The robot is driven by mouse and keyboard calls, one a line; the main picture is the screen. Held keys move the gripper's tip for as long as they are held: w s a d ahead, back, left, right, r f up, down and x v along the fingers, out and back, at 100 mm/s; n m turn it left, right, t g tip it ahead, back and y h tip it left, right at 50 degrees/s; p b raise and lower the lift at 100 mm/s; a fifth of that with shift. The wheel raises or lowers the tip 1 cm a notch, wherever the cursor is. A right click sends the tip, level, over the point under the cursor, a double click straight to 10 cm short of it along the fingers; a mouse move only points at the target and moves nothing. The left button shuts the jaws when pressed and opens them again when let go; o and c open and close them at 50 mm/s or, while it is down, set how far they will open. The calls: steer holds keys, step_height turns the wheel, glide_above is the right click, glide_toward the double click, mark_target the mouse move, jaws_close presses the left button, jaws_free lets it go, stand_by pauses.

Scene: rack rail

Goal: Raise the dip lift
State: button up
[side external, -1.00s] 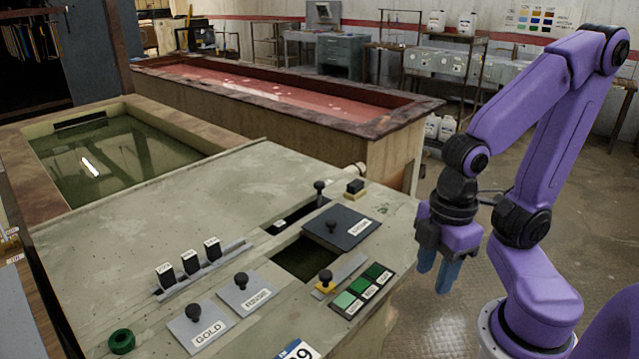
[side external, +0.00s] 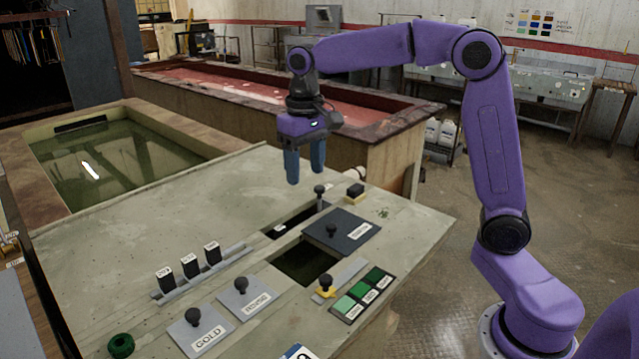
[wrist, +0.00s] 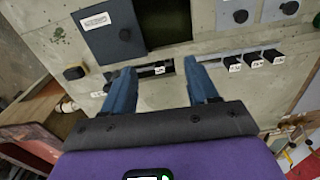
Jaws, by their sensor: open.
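My gripper (side external: 305,172) is open and empty, with its blue fingers pointing down above the worktop. It hangs above the far end of a narrow dark slot (side external: 290,222), where a black knob (side external: 319,190) stands upright. The fingers are apart from the knob. In the wrist view my gripper (wrist: 158,72) has the slot (wrist: 152,71) between and beyond its fingertips, with a small white label in it. The left finger partly hides the slot's end, so the knob is hard to make out there. I cannot read which control is named dip lift.
A dark lid plate with a knob (side external: 343,236) partly covers a square opening (side external: 303,264). Near it are a yellow-based knob (side external: 326,284), green swatches (side external: 363,292), a black block (side external: 355,190), a row of labelled black blocks (side external: 191,266), and the GOLD plate (side external: 210,340). Liquid tanks lie behind.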

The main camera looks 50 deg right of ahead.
steer(key=w+d+r+m, duration=0.1)
steer(key=w+d+m, duration=0.4)
steer(key=w+d, duration=0.3)
steer(key=m, duration=0.4)
glide_toward(319, 187)
step_height(319, 187, down, 9)
steer(key=shift+r, duration=0.2)
